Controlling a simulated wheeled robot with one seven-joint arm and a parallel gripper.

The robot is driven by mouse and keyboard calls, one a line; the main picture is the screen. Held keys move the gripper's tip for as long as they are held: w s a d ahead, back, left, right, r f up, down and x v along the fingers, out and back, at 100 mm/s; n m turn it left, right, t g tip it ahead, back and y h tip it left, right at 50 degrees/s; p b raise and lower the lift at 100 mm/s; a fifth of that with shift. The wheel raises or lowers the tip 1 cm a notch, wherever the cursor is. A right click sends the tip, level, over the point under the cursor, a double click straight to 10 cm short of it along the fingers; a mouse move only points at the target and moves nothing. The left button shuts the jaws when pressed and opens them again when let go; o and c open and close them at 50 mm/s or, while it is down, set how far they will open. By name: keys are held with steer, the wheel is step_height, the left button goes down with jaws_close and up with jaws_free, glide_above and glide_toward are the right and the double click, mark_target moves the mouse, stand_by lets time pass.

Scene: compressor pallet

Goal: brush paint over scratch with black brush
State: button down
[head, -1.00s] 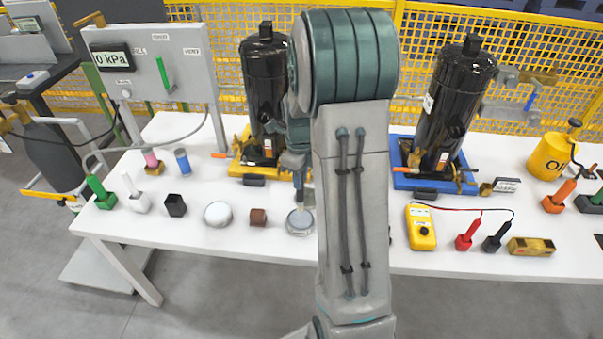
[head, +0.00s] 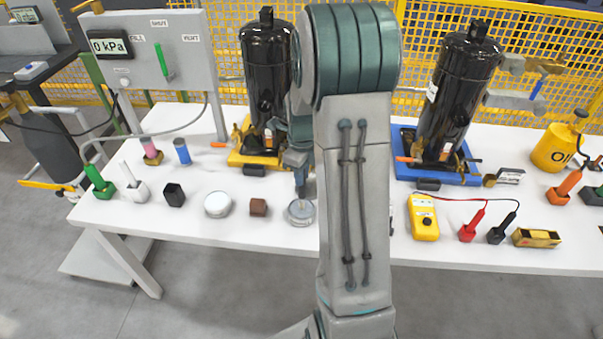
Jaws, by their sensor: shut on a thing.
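My gripper (head: 304,180) is low over the front of the white table, partly hidden by my arm. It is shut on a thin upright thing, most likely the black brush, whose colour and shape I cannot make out. Its lower end is at an open round tin (head: 301,213); I cannot tell whether it touches what is inside. The black brush holder (head: 174,194) stands empty to the left. A black compressor on a yellow base (head: 267,75) stands behind my gripper, another on a blue base (head: 455,95) to the right. I cannot make out a scratch on either.
A white-topped tin (head: 218,204) and a brown block (head: 258,207) stand left of the open tin. Green (head: 99,182) and white (head: 133,183) brushes stand in holders further left. A yellow meter (head: 423,217) with probes lies right. A yellow mesh fence runs behind.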

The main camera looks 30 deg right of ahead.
steer(key=shift+f+b, duration=0.45)
steer(key=shift+f, duration=0.1)
stand_by(1.4)
steer(key=shift+r+p, duration=2.6)
steer(key=shift+r, duration=1)
steer(key=shift+a+f, duration=0.1)
